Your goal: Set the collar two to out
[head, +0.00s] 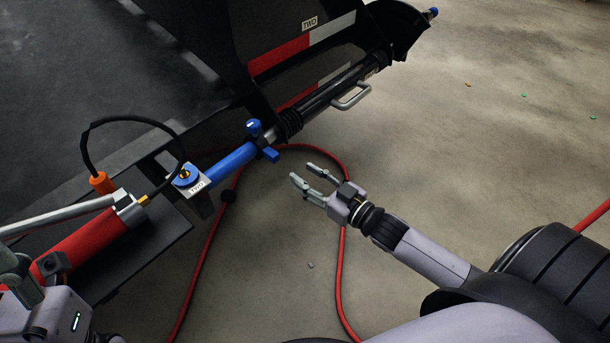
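A dark rod runs diagonally from the frame of the trailer, with a blue collar (262,141) that has small blue lugs above and below.
The red cylinder (85,240) with a pale lever (55,216) lies on a dark plate at left. A black hose (120,117) loops above it. A grey handle (352,97) sticks out from the rod. Red hose (341,240) lies on the floor, otherwise mostly clear at right.

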